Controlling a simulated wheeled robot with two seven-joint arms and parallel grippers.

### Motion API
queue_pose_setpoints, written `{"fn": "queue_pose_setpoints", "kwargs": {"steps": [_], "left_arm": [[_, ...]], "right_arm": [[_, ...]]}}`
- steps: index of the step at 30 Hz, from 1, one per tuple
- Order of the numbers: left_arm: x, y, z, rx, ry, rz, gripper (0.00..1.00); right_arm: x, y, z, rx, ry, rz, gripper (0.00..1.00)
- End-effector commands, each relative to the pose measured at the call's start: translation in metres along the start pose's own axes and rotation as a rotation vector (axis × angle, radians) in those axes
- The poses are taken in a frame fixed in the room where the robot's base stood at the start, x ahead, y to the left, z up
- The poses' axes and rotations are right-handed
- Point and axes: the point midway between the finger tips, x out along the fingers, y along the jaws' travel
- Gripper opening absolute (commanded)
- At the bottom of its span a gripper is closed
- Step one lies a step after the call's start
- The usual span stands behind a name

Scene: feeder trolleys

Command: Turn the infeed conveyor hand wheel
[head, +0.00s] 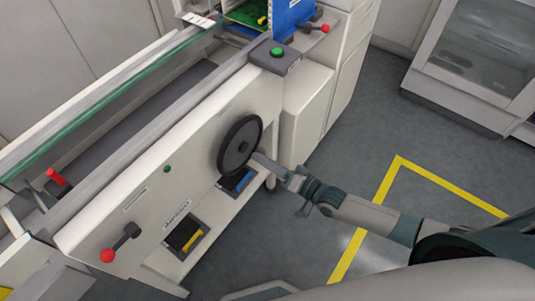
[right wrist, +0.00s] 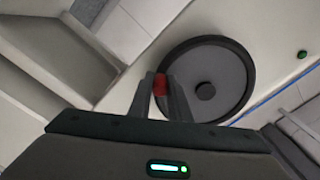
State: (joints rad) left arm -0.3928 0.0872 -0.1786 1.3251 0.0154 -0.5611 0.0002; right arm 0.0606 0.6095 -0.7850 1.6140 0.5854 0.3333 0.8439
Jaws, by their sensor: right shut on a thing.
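The hand wheel (head: 240,146) is a dark round disc on the white side panel of the infeed conveyor (head: 195,130). In the right wrist view the wheel (right wrist: 225,72) shows a grey face with a dark rim and hub. My right gripper (head: 262,161) reaches in from the right to the wheel's lower right edge. In the right wrist view its fingers (right wrist: 163,95) are shut on a small red handle (right wrist: 160,84) at the wheel's rim. The handle is mostly hidden between the fingers. My left gripper is not in view.
A green button (head: 277,52) sits on the panel's top corner. A red-knobbed lever (head: 118,245) is at lower left, another (head: 318,28) at upper right. Bins with a blue (head: 243,183) and a yellow part (head: 192,240) sit below the wheel. Grey floor to the right is clear.

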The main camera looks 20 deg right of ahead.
Motion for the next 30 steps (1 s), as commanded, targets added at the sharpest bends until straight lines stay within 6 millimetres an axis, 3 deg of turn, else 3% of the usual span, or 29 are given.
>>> {"fn": "queue_pose_setpoints", "kwargs": {"steps": [6, 15, 30], "left_arm": [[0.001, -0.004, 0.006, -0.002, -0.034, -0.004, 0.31], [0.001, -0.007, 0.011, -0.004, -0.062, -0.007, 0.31], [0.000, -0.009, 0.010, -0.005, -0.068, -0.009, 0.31]], "right_arm": [[-0.001, -0.003, 0.020, 0.197, -0.003, 0.002, 0.00], [-0.001, -0.012, 0.034, 0.383, -0.003, 0.002, 0.00], [-0.001, -0.015, 0.038, 0.445, -0.004, 0.003, 0.00]]}}
